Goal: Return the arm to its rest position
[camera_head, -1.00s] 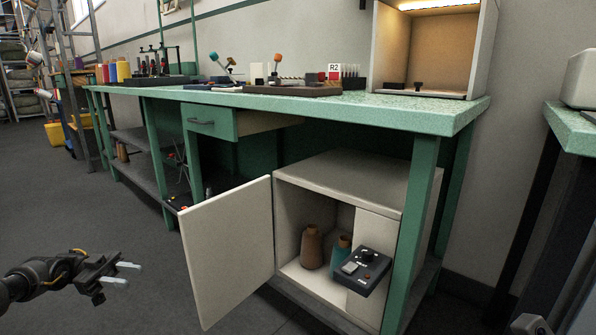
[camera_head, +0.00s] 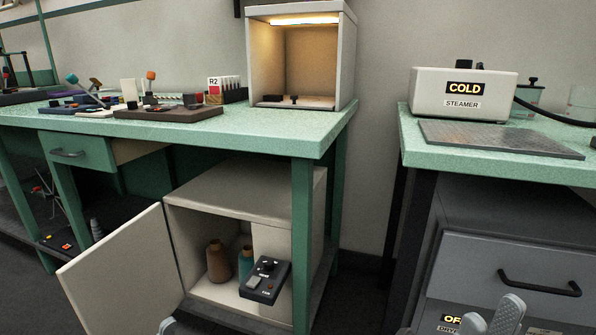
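My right gripper (camera_head: 490,319) shows at the bottom edge right of centre, in front of the grey drawer unit. Its two pale fingertips stand apart with nothing visible between them. The rest of that arm is cut off by the frame. A single pale fingertip of my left gripper (camera_head: 167,326) shows at the bottom edge, near the open cabinet door. The rest of it is out of the frame, so its opening cannot be seen.
The green bench (camera_head: 260,130) stands above. At right are a COLD steamer (camera_head: 463,95) and a grey drawer unit (camera_head: 530,255).

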